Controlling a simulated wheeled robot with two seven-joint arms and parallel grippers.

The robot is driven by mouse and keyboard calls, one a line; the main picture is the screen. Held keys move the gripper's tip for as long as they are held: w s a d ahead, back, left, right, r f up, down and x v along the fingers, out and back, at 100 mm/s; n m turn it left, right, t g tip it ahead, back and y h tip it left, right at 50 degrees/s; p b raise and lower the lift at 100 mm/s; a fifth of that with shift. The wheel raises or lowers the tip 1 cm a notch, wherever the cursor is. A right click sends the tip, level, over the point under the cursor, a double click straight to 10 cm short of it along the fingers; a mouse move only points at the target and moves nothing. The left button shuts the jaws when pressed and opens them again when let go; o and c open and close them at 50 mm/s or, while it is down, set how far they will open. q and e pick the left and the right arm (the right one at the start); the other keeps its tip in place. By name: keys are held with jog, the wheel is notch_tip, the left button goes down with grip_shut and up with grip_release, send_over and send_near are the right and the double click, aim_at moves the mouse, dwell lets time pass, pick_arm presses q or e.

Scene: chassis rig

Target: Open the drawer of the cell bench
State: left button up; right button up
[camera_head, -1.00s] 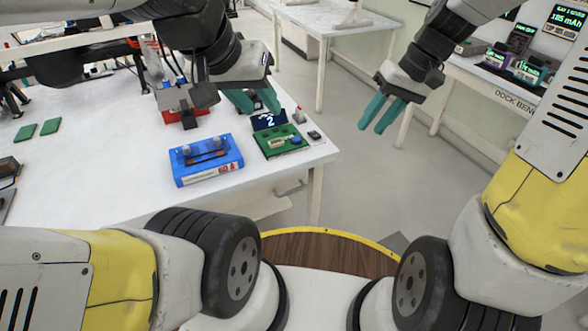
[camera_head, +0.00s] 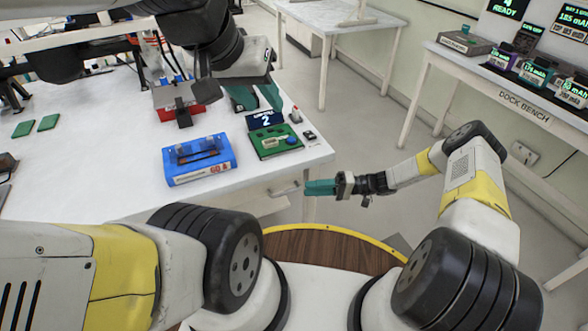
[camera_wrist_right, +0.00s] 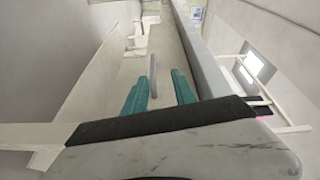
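The cell bench (camera_head: 90,165) is the white table on the left in the head view. Its drawer handle (camera_head: 284,190) is a small grey bar under the front right edge; it also shows in the right wrist view as a pale bar (camera_wrist_right: 155,74). The drawer front is mostly hidden by the bench top. My right gripper (camera_head: 308,187) points left, just right of the handle. In the right wrist view its teal fingers (camera_wrist_right: 160,77) are apart, with the handle between or just beyond their tips; contact is not clear.
A blue box (camera_head: 198,172), a green board (camera_head: 275,141), a red object (camera_head: 178,109) and green plates (camera_head: 48,122) lie on the bench. The dock bench (camera_head: 470,80) stands at the right. Floor between benches is clear.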

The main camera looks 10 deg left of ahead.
aim_at(287, 193)
jog(key=shift+m+t+y, duration=0.3)
jog(key=shift+y, duration=0.2)
jog(key=x, duration=0.3)
jog(key=f+x, duration=0.1)
jog(key=x, duration=0.1)
jog(key=f+x, duration=0.1)
jog(key=x, duration=0.2)
jog(key=shift+s+a, duration=0.2)
jog(key=shift+a, duration=0.2)
grip_shut()
jog(key=shift+f, duration=0.1)
dwell(0.5)
